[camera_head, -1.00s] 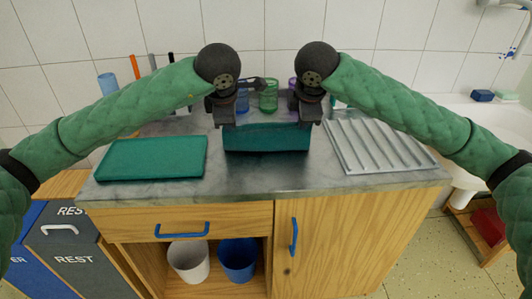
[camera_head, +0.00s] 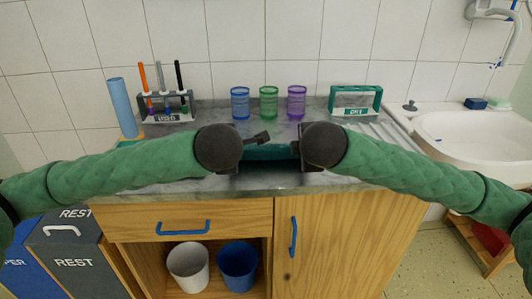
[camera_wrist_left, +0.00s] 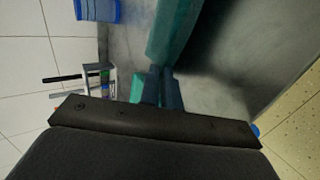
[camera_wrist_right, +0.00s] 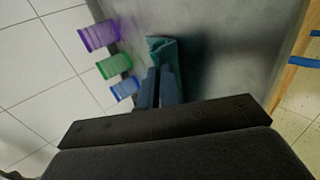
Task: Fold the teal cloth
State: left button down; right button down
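The teal cloth (camera_head: 268,153) stretches between my two grippers, low over the counter's front part; the arms hide much of it in the head view. In the left wrist view the cloth (camera_wrist_left: 172,28) runs up from the fingertips. My left gripper (camera_wrist_left: 163,72) is shut on one end of it. My right gripper (camera_wrist_right: 160,70) is shut on the other end, with the cloth (camera_wrist_right: 161,48) bunched at its fingertips. Whether the cloth's lower edge touches the counter cannot be told.
Blue (camera_head: 240,102), green (camera_head: 268,101) and purple (camera_head: 297,100) cups stand along the counter's back. A marker rack (camera_head: 167,106) and a blue roll (camera_head: 122,108) are at back left. A green-framed holder (camera_head: 355,100) is at back right, near the sink (camera_head: 470,135). The grey counter (camera_head: 215,115) is clear behind the cloth.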

pick_arm(q)
jog(key=c, duration=1.3)
grip_release()
pick_arm(e)
jog(key=c, duration=1.3)
grip_release()
pick_arm(q)
jog(key=s+r, duration=0.2)
jog(key=r, duration=0.1)
jog(key=s+r, duration=0.2)
jog(key=r, duration=0.1)
jog(key=s+r, duration=0.2)
jog(key=r, duration=0.1)
pick_arm(e)
jog(key=s+r, duration=0.2)
jog(key=r, duration=0.1)
jog(key=s+r, duration=0.2)
jog(key=r, duration=0.1)
jog(key=s+r, duration=0.2)
jog(key=r, duration=0.1)
